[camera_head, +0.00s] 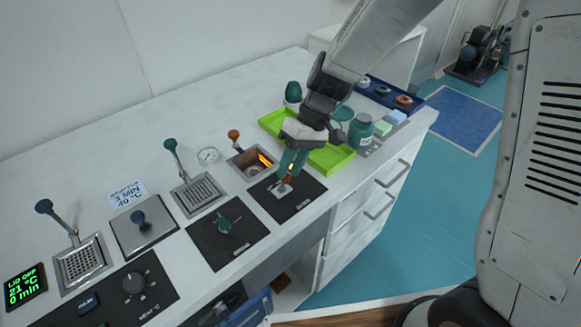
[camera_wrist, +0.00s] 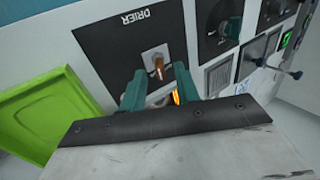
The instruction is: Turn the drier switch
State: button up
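The drier panel (camera_head: 307,200) is a black plate near the counter's front edge. It also fills the upper middle of the wrist view, with an upside-down "DRIER" label (camera_wrist: 135,18). The drier switch (camera_wrist: 157,64) is a small lever with an orange-brown tip on a light metal base. In the head view, the switch (camera_head: 285,184) is partly covered by my gripper. My gripper (camera_head: 291,166) has teal fingers and points down at the switch. In the wrist view, its fingers (camera_wrist: 159,78) are apart, with the switch tip between or just beyond them; contact cannot be told.
A glowing orange well (camera_head: 255,160) with an orange-knobbed lever (camera_head: 234,136) is beside the drier panel. A green tray (camera_head: 334,158) and a teal jar (camera_head: 361,131) stand right of my gripper. A black panel with a teal knob (camera_head: 224,226) is to the left.

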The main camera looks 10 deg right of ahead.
jog(key=shift+s+a+f, duration=0.15)
jog(key=shift+a+f, duration=0.1)
jog(key=shift+f, duration=0.15)
grip_shut()
